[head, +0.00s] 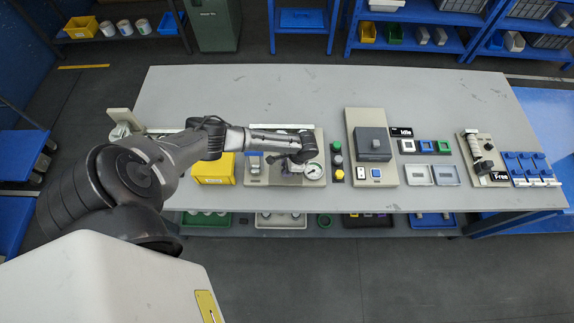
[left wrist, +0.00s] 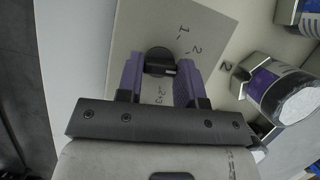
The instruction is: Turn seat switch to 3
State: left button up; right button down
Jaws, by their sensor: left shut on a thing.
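The seat switch is a small black round knob (left wrist: 158,60) on a beige panel in the left wrist view. My left gripper (left wrist: 159,72) has its two purple fingers on either side of the knob and is shut on it. Handwritten marks that look like 1 and 2 stand on the panel above and right of the knob. More marks between the fingers are too unclear to read, and I cannot tell which number the knob points to. In the head view my left gripper (head: 297,160) is over the beige station panel (head: 255,181), and the arm hides the knob there.
A white dial gauge (head: 313,171) is close right of the gripper. A silver cylinder with a purple band (left wrist: 272,85) is right of the fingers. A yellow bin (head: 213,172) stands left of the panel and a button column (head: 338,160) right of it. The table's back is mostly clear.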

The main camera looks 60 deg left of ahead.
pick_arm(q)
jog(key=shift+d+m+p, duration=0.1)
jog(key=shift+m+p, duration=0.25)
jog(key=shift+m, duration=0.25)
jog(key=shift+y, duration=0.3)
jog(key=shift+t, duration=0.3)
jog(key=o, duration=0.9)
jog(key=shift+o, duration=0.2)
jog(key=shift+r, duration=0.1)
jog(key=v, duration=1.3)
jog(key=shift+w+r+p, duration=0.25)
jog(key=shift+p, duration=0.1)
